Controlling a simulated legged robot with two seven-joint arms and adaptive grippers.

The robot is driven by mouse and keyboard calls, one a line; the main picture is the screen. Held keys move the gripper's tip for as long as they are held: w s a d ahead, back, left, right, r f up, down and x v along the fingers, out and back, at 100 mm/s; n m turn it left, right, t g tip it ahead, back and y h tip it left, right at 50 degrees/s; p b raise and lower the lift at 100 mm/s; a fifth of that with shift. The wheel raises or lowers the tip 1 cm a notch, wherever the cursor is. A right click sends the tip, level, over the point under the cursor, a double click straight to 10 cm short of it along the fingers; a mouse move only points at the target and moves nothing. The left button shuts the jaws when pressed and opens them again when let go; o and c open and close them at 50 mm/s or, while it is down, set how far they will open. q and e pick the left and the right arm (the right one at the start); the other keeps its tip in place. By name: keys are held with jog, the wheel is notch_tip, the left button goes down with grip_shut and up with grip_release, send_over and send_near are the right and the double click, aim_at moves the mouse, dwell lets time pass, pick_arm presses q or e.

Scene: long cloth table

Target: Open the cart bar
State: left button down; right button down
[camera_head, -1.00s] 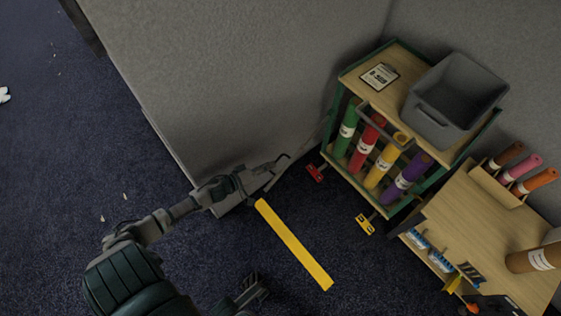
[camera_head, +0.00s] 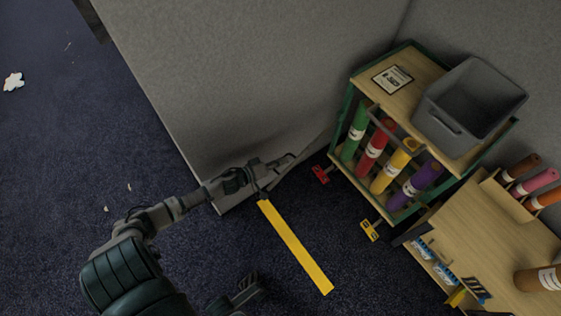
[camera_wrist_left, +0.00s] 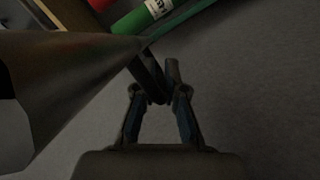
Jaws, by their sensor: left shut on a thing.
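The cart (camera_head: 352,92) has a green frame and wooden top, and stands against the grey wall to the right in the head view. A thin dark bar (camera_head: 308,156) slants from near the cart's left front side toward the lower left, swung away from the front. My left gripper (camera_head: 284,162) is shut on this bar beside the wall corner.
Green, red, yellow and purple rolls (camera_head: 422,178) stand in the cart, below a grey bin (camera_head: 470,100). Red (camera_head: 321,174) and yellow (camera_head: 370,230) caster pedals are near the floor. A wooden table (camera_head: 490,235) stands right. A yellow floor strip (camera_head: 295,247) lies on open carpet.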

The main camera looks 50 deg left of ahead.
pick_arm(q)
jog(key=shift+m+g+h, duration=0.3)
jog(key=shift+m+h, duration=0.5)
jog(key=shift+h, duration=0.1)
jog(key=shift+a+f+b, duration=0.15)
jog(key=shift+a+b, duration=0.3)
jog(key=shift+a, duration=1.6)
jog(key=c, duration=1.2)
grip_release()
jog(key=shift+c, duration=0.2)
notch_tip(320, 180, up, 10)
jog(key=shift+w, duration=0.1)
